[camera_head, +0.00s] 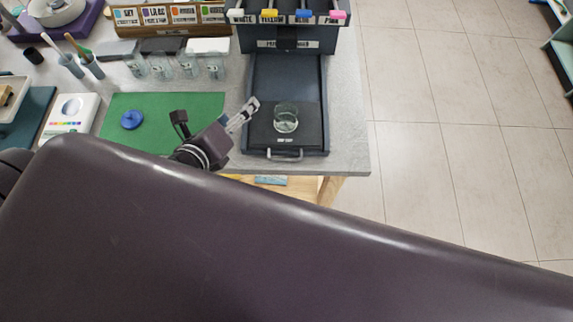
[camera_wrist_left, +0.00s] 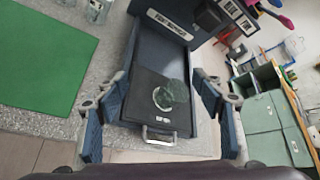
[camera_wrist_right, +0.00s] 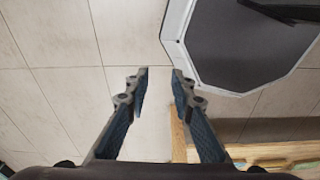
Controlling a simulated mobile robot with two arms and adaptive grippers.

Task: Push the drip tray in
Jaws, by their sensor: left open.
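The drip tray (camera_head: 262,135) is a dark tray with a light front handle (camera_head: 285,156). It sticks out toward me from under a dark dispenser (camera_head: 285,40). A clear glass (camera_head: 286,118) stands on it. My left gripper (camera_head: 246,114) is beside the tray's left edge in the head view; touching or apart is unclear. In the left wrist view my left gripper (camera_wrist_left: 158,82) is open and empty, with the tray (camera_wrist_left: 140,92) and its handle (camera_wrist_left: 158,137) showing between the fingers. In the right wrist view my right gripper (camera_wrist_right: 158,72) is open and empty above the floor.
A green mat (camera_head: 150,105) with a blue round piece (camera_head: 132,120) lies left of the tray. Several small glasses (camera_head: 160,68) stand behind it. The grey tabletop (camera_head: 345,130) ends just right of the tray, with tiled floor (camera_head: 440,150) beyond.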

